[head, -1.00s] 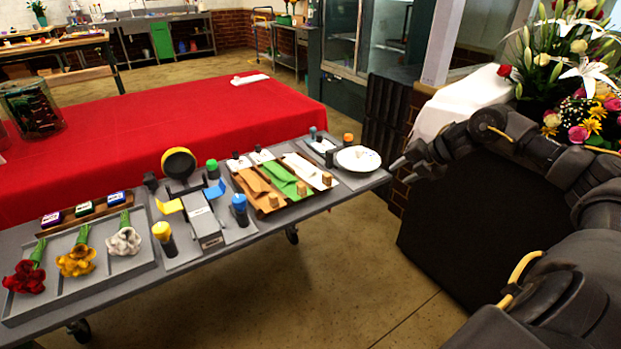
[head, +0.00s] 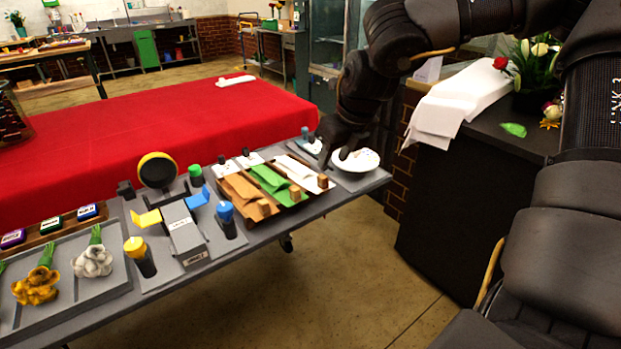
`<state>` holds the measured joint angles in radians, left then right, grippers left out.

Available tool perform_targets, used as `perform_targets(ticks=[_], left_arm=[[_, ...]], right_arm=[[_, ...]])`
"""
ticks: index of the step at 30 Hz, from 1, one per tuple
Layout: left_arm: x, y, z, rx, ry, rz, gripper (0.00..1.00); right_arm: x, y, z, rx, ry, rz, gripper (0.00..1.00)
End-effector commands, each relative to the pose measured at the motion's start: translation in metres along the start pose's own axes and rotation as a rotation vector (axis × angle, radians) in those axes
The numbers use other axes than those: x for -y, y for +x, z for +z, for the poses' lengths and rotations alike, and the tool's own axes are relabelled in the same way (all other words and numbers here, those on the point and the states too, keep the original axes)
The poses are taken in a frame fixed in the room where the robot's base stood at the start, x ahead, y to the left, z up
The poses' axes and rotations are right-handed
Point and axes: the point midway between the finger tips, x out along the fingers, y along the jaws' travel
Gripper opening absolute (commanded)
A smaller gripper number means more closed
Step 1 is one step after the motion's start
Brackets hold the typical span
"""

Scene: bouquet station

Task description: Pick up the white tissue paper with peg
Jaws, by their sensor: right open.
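The white tissue paper (head: 300,172) lies folded in the rightmost slot of a dark tray, with a wooden peg (head: 323,181) at its near end. My right gripper (head: 334,162) points down just behind and right of the peg, above the table, its fingers open with nothing visible between them. It looks apart from the paper; its exact height is hard to tell. My left gripper is not in view.
Green (head: 275,181) and brown (head: 245,190) papers with pegs lie left of the white one. A white plate (head: 362,161) stands close to the gripper's right. A tape stand (head: 158,172) and several bottles are farther left.

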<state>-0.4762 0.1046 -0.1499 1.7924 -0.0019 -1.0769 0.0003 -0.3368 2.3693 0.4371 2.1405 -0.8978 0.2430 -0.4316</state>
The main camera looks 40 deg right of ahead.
Motion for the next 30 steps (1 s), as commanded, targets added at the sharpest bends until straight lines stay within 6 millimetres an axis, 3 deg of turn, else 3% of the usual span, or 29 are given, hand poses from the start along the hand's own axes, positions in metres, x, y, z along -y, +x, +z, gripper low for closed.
perform_targets(ticks=[4,11,21,30], left_arm=[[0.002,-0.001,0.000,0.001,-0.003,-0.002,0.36],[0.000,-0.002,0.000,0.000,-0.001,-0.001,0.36],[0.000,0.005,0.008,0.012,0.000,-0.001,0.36],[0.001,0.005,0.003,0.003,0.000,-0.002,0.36]], right_arm=[[-0.002,0.016,0.001,-0.001,-0.003,0.000,0.42],[0.000,0.023,0.001,0.000,-0.001,0.000,0.42],[-0.001,0.067,0.001,0.000,-0.002,0.000,0.42],[-0.001,0.071,0.002,0.002,-0.002,0.000,0.42]])
